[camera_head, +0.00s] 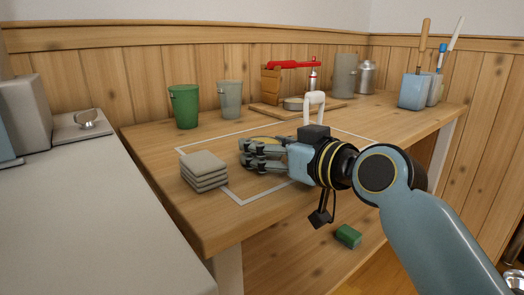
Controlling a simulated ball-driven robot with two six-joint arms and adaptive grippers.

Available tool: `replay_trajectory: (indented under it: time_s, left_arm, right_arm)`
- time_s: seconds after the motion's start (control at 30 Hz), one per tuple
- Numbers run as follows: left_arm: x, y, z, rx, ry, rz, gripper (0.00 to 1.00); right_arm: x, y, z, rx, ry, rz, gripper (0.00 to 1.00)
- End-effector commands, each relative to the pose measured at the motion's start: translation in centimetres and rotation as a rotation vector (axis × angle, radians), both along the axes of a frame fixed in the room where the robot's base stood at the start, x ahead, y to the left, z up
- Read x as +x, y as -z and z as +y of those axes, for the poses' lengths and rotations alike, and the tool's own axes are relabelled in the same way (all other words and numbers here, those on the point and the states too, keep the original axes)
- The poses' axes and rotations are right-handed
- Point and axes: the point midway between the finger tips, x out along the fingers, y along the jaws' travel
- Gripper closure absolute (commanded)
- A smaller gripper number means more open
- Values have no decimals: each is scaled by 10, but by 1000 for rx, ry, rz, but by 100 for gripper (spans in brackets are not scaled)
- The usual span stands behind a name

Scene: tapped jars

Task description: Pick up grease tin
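A low round tin with a yellowish top (266,139), which looks like the grease tin, is on the wooden bench inside a white outlined rectangle. My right gripper (254,155) reaches in from the right, low over the bench, with its fingers pointing left. The fingers overlap the tin's near side and hide most of it. I cannot tell whether they are closed on it or only beside it. My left gripper is not in view.
A stack of grey cloths (204,168) lies left of my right gripper. Behind stand a green bucket (184,107), a grey bucket (230,99) and a red-levered device (290,66) on a board. Blue tool holder (416,91) stands at right. A green block (348,236) lies below the bench top.

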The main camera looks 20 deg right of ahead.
Motion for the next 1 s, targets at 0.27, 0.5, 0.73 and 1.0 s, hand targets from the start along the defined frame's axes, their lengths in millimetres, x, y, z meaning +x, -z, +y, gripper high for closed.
replay_trajectory:
  time_s: [0.27, 0.5, 0.73, 1.0]
  left_arm:
    - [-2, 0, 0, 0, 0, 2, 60]
    - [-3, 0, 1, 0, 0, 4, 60]
    - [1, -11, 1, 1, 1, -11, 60]
    - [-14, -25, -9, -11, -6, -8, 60]
  right_arm:
    - [0, 0, 0, 0, 0, 0, 81]
    - [0, -1, 0, 1, 0, -3, 89]
    - [0, -29, 0, 0, 1, -10, 89]
    - [0, -84, 0, 1, 1, -8, 89]
